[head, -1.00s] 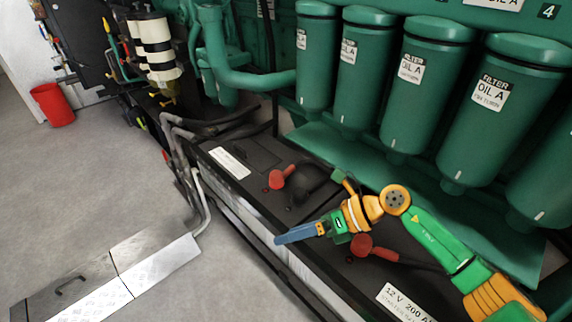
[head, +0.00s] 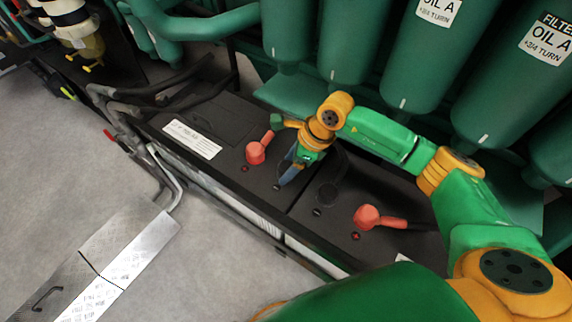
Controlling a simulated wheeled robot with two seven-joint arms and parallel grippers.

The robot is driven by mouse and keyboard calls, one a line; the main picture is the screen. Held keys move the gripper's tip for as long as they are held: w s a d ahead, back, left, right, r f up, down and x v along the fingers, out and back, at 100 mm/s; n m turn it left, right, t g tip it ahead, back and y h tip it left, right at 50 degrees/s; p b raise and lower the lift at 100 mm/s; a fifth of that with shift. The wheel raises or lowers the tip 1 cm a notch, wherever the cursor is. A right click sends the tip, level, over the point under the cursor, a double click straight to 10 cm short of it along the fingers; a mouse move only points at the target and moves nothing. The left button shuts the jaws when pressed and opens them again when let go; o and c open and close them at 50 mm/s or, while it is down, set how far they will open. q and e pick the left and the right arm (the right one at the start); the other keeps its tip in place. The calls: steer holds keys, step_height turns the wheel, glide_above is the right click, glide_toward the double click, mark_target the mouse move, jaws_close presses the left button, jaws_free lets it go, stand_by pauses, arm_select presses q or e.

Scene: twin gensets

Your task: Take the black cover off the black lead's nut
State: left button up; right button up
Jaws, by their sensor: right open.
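My right gripper (head: 286,176) points down with its blue fingers at the top of the left battery, just right of a red cover (head: 256,153). It is open. The spot beside a small black mark, where a black cover stood in the earlier frame, is now mostly hidden behind the fingers; I cannot tell whether they touch or straddle the cover. A dark round shape (head: 327,192) with a black lead rising from it shows to the right of the gripper. My left gripper is not in view.
A second red cover (head: 367,216) sits on the right battery. Green oil filters (head: 400,60) hang close behind the batteries. Black hoses (head: 165,85) run at the left. A metal plate (head: 125,260) with a handle lies in front, on open grey floor.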

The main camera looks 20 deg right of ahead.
steer(key=c, duration=1.1)
steer(key=shift+r, duration=0.15)
